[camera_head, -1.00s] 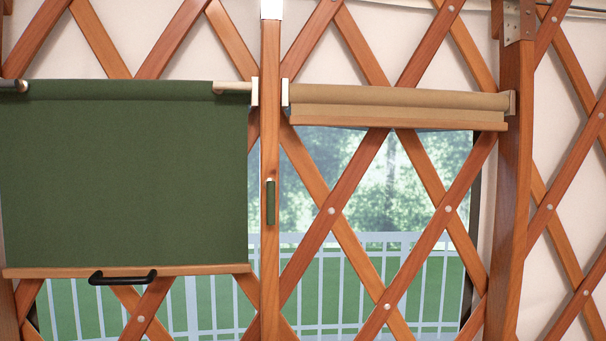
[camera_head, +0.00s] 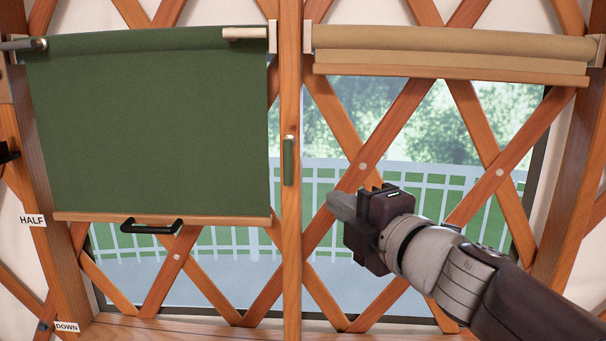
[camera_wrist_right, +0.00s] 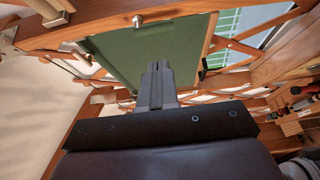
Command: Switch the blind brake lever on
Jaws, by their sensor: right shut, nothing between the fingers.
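A small upright green lever (camera_head: 288,160) with a pale top sits on the wooden post between the two blinds; it appears to be the brake lever. The green blind (camera_head: 150,125) hangs partly lowered left of that post, with a black handle (camera_head: 151,226) on its bottom bar. My right gripper (camera_head: 338,204) is shut and empty, right of and below the green lever, pointing left; it is apart from the lever in the picture. Its closed fingers also show in the right wrist view (camera_wrist_right: 157,85), with the green blind (camera_wrist_right: 150,50) beyond. My left gripper is not in view.
A tan blind (camera_head: 450,50) is rolled up at the right. Wooden lattice bars (camera_head: 395,115) cross the window. Labels HALF (camera_head: 32,220) and DOWN (camera_head: 67,327) are on the left frame. A wooden sill (camera_head: 200,332) runs along the bottom.

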